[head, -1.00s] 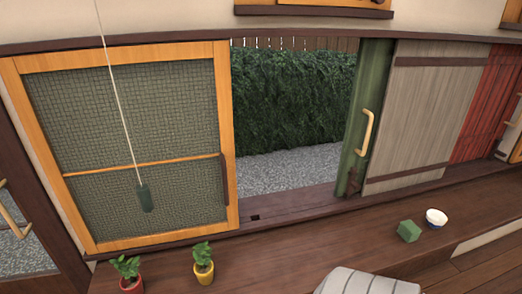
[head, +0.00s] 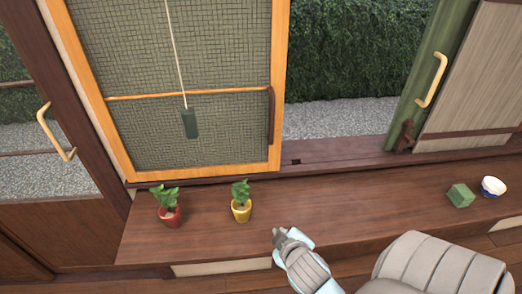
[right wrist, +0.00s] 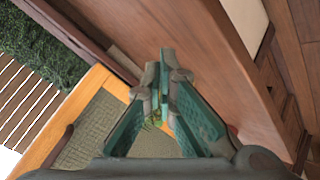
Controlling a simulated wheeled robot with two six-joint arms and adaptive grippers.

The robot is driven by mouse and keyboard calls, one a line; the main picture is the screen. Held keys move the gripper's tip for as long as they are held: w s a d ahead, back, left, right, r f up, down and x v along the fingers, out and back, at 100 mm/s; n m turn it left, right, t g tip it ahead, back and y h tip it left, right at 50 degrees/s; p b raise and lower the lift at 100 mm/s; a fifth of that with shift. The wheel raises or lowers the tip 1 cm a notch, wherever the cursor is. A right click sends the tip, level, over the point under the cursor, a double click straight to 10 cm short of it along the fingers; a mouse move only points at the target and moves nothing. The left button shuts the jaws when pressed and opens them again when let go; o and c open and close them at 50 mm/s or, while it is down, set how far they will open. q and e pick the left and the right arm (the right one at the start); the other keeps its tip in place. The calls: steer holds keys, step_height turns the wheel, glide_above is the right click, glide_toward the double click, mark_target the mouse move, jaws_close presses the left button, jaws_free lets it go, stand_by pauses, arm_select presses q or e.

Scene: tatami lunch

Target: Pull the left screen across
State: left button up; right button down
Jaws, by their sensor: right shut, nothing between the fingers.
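The left screen (head: 190,100) is a woven mesh panel in an orange wooden frame, standing at the left of the opening. A dark upright handle (head: 271,115) is on its right stile. In the right wrist view the screen's mesh (right wrist: 95,130) shows at lower left. My right gripper (head: 279,233) is over the wooden ledge's front edge, below and apart from the handle. In the right wrist view its fingertips (right wrist: 165,60) are together with nothing between them. My left gripper is not in view.
A red-potted plant (head: 168,208) and a yellow-potted plant (head: 241,205) stand on the ledge (head: 350,195) before the screen. A green block (head: 460,196) and a white bowl (head: 493,187) are at right. A dark green weight (head: 190,124) hangs on a cord before the screen.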

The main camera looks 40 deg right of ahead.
mark_target(256, 134)
steer(key=w+d+r+n+t+h, duration=0.1)
steer(key=w+r+n+t+h, duration=0.1)
steer(key=w+r+n+t, duration=0.95)
steer(key=w+d+r+g, duration=0.1)
steer(key=w, duration=0.2)
steer(key=w+d+r+m+g, duration=0.1)
steer(key=w, duration=0.2)
steer(key=w+d+r+m+g, duration=0.1)
steer(key=w+d, duration=0.1)
steer(key=w, duration=0.2)
steer(key=shift+m+p, duration=0.25)
steer(key=shift+p, duration=0.1)
steer(key=shift+s+d+f, duration=0.2)
steer(key=shift+s+d, duration=0.85)
steer(key=shift+d, duration=0.2)
steer(key=shift+s+d, duration=0.3)
steer(key=shift+s, duration=0.05)
steer(key=shift+w, duration=0.15)
